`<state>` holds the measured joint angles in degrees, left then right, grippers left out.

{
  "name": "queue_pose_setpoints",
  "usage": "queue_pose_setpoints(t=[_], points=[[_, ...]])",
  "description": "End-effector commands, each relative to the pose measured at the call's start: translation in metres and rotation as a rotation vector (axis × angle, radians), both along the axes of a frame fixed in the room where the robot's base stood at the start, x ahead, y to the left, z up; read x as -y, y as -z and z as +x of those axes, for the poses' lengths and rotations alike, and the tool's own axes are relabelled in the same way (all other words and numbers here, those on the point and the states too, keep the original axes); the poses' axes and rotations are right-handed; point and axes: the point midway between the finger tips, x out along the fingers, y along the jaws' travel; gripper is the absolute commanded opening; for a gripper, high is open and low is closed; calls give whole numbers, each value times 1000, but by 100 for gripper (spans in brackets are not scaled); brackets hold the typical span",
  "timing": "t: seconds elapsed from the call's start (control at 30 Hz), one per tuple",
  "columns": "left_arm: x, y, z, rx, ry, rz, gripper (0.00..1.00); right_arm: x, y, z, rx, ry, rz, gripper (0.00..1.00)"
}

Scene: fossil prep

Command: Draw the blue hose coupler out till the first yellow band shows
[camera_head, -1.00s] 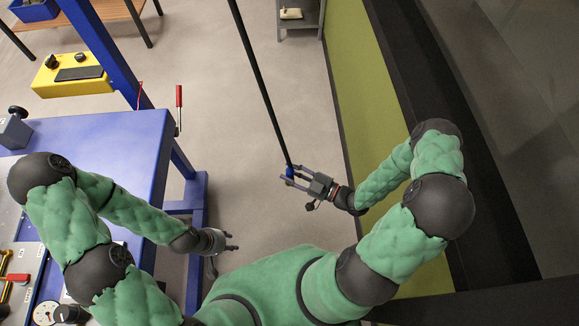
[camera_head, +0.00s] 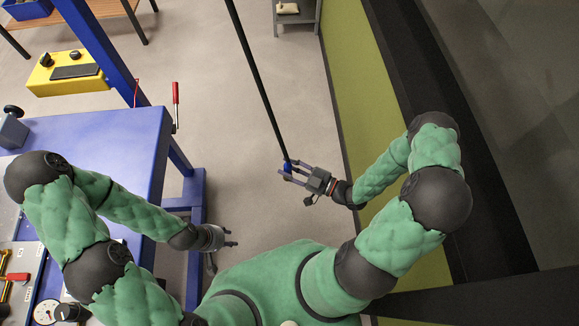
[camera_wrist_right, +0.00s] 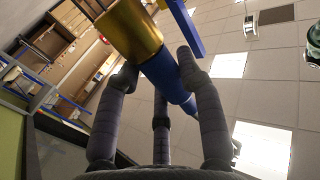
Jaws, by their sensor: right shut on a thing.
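The blue hose coupler (camera_head: 287,166) is at the lower end of a long black hose (camera_head: 258,85) in the head view. My right gripper (camera_head: 287,173) is shut on it. In the right wrist view the blue coupler (camera_wrist_right: 163,76) passes between the dark fingers of the right gripper (camera_wrist_right: 157,70). The fingers hide part of the coupler. My left gripper (camera_head: 232,238) is empty beside the blue bench, with its fingertips apart.
The blue bench (camera_head: 130,140) with tools stands at the left, and a yellow box (camera_head: 68,73) is behind it. A green wall panel (camera_head: 345,80) runs along the right. Grey floor (camera_head: 215,110) is clear between them.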

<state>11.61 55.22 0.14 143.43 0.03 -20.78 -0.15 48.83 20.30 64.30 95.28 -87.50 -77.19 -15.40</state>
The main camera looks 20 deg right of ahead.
Motion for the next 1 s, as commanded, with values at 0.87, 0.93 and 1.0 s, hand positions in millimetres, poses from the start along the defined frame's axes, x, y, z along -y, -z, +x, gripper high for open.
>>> queue_pose_setpoints(t=[0.87, 0.93, 1.0], points=[[0, -22, 0, 0, 0, 0, 40, 0, -29, 0, 0, 0, 0, 0], [0, -22, 0, 0, 0, 0, 40, 0, -29, 0, 0, 0, 0, 0], [0, -22, 0, 0, 0, 0, 40, 0, -29, 0, 0, 0, 0, 0]])
